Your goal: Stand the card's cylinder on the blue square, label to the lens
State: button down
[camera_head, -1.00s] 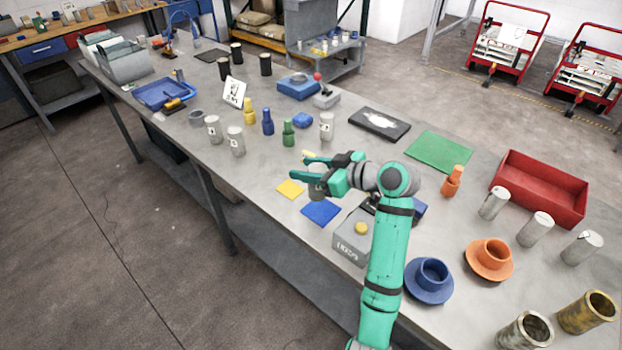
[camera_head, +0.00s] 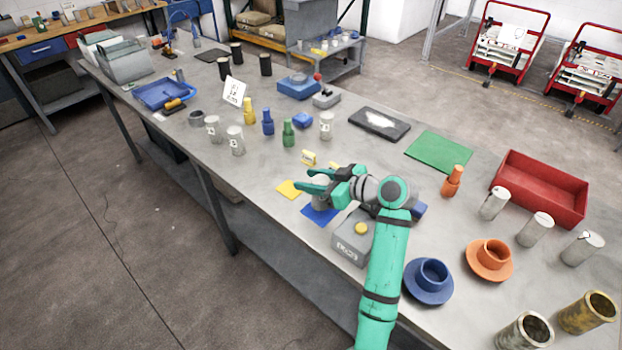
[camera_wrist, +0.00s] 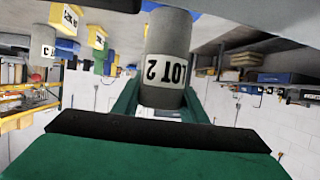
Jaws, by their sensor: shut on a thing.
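My gripper (camera_head: 306,181) is shut on a grey cylinder (camera_wrist: 167,35) with a white label reading LOT 2 (camera_wrist: 166,70). In the wrist view the cylinder stands between the green fingers, its label facing that camera. In the head view it is mostly hidden by the fingers, over or on the blue square (camera_head: 322,216); I cannot tell whether its base touches. A white card (camera_head: 234,91) stands tilted farther back, its print too small to read. Other labelled grey cylinders stand nearby: one at left (camera_head: 213,129), one beside it (camera_head: 236,140), and one farther right (camera_head: 326,125).
A yellow square (camera_head: 288,189) lies left of the blue one. A small yellow block (camera_head: 309,157) stands behind my gripper. A grey box with a yellow button (camera_head: 352,238) is close at the right. Green (camera_head: 288,132) and blue (camera_head: 268,122) bottle-shaped pieces stand behind.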

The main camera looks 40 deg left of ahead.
jog(key=shift+f, duration=0.2)
jog(key=shift+f, duration=0.2)
jog(key=c, duration=1.1)
grip_release()
jog(key=shift+f, duration=0.2)
jog(key=shift+s, duration=0.1)
jog(key=shift+r, duration=0.35)
jog(key=r+v, duration=0.1)
jog(key=v, duration=1.1)
